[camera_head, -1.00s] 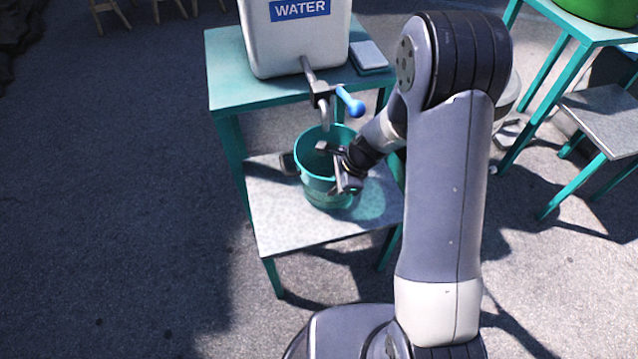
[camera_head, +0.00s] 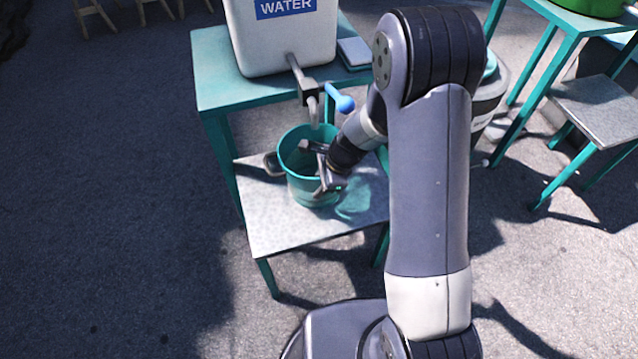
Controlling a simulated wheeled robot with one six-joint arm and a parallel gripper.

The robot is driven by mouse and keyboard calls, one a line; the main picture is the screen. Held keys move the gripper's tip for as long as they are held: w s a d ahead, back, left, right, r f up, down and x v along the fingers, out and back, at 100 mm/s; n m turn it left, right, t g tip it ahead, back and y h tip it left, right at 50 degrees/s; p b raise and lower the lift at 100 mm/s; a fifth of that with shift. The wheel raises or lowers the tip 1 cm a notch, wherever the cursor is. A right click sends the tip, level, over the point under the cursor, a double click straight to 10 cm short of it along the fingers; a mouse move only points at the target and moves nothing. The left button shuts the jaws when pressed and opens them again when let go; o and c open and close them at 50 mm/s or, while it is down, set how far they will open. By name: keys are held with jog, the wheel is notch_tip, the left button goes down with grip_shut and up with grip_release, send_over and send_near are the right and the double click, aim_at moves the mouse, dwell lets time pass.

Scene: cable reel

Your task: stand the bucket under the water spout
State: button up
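The teal bucket (camera_head: 297,186) stands upright on the pale lower shelf (camera_head: 270,228) of a teal stand. A dark piece (camera_head: 272,163) sticks out at its left side. The grey water spout (camera_head: 313,112) comes down from the white water container (camera_head: 285,38) and shows just above the bucket's back rim. I cannot tell the depth between them. A blue tap handle (camera_head: 341,103) sits beside the spout. My gripper (camera_head: 322,165) is at the bucket's right side, one finger over the opening, the other in front of the wall. Whether it grips is unclear.
A small flat box (camera_head: 355,53) lies on the stand's top (camera_head: 225,80), right of the container. Another teal table with a low stool (camera_head: 598,108) stands at the right. A grey bin (camera_head: 487,105) shows behind my arm. The ground at left is clear.

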jog(key=shift+r, duration=0.1)
jog(key=p+v, duration=0.1)
jog(key=v, duration=0.6)
jog(key=shift+r+p, duration=0.25)
jog(key=shift+p, duration=0.15)
